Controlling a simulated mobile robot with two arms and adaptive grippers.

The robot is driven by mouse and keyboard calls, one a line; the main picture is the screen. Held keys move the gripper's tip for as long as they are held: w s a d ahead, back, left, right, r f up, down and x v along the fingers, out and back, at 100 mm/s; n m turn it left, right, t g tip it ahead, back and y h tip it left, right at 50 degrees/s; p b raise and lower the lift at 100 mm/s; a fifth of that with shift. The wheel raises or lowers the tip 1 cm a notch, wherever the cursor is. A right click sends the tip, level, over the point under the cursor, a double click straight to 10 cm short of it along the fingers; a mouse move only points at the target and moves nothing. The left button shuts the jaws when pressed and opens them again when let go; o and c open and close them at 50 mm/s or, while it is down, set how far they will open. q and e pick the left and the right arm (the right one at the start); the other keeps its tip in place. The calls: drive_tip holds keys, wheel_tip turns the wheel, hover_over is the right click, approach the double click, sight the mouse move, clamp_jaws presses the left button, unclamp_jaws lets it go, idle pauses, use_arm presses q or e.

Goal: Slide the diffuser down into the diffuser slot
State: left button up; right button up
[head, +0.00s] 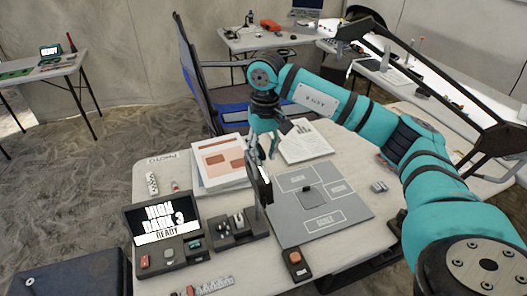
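My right gripper (263,155) points down over the table, at the end of the teal arm that comes in from the right. Its two fingers show with a gap between their upper parts. Just below the fingertips is a dark, narrow upright panel (260,188) with a pale upper edge, at the left edge of the grey board. I cannot tell whether this panel is the diffuser or the part with the slot, or whether the fingertips grip anything. No slot can be made out. My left gripper is not in view.
The grey board (325,223) has marked areas and a small dark square piece (312,196). Left of it are a tool holder (232,229) and a screen unit (160,220) reading READY. Papers (219,163) lie behind; a small device with an orange button (295,262) sits in front.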

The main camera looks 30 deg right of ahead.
drive_tip(key=shift+a, duration=0.15)
drive_tip(key=shift+w+r, duration=0.1)
drive_tip(key=shift+r, duration=0.15)
wheel_tip(320, 180, up, 12)
drive_tip(key=shift+d+f, duration=0.25)
drive_tip(key=shift+d, duration=0.05)
idle(0.4)
